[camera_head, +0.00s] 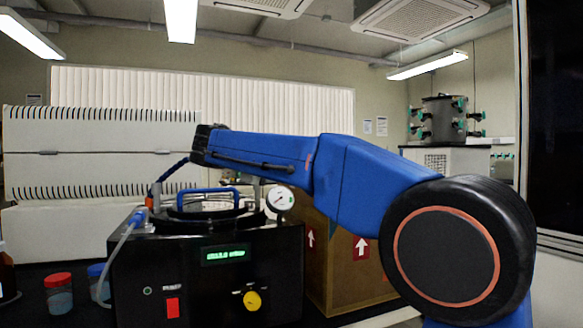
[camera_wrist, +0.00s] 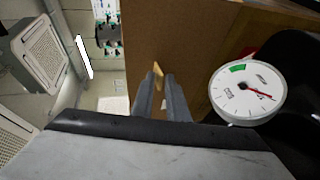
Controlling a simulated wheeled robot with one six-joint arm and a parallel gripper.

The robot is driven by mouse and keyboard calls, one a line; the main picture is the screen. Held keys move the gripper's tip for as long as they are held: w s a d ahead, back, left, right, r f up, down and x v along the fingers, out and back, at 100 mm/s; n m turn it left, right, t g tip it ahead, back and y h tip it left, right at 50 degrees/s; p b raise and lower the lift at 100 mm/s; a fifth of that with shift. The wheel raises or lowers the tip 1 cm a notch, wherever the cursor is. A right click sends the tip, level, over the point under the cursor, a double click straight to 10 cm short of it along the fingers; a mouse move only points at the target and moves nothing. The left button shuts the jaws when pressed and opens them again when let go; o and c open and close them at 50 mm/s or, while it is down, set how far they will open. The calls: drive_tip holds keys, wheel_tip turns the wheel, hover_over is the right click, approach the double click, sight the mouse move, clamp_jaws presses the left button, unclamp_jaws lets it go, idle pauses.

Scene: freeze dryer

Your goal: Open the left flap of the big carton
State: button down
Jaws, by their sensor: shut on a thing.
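The big carton (camera_head: 345,260) is brown with red-and-white arrow labels. It stands behind the black machine and is partly covered by my blue arm; its top is hidden in the head view. In the wrist view a broad brown carton panel (camera_wrist: 185,35) fills the upper middle. My gripper (camera_wrist: 160,78) reaches to this panel with its two grey fingers close together. A small tan piece of the flap (camera_wrist: 157,70) shows between the fingertips, and the gripper is shut on it. How far the flap is open cannot be told. My gripper is not visible in the head view.
A black machine (camera_head: 205,280) with a blue handle and lit display stands in front of the carton. Its pressure gauge (camera_wrist: 247,93) is close right of my fingers in the wrist view. A red-lidded jar (camera_head: 59,293) stands at the left. A steel vessel (camera_head: 443,120) is at the far right.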

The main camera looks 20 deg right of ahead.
drive_tip(key=shift+d+f, duration=0.1)
drive_tip(key=shift+f, duration=0.5)
drive_tip(key=c, duration=2)
unclamp_jaws()
drive_tip(key=shift+w+d, duration=0.1)
drive_tip(key=shift+r, duration=0.15)
drive_tip(key=v, duration=1.7)
drive_tip(key=shift+a+r, duration=0.2)
drive_tip(key=shift+r, duration=0.1)
drive_tip(key=shift+a, duration=0.1)
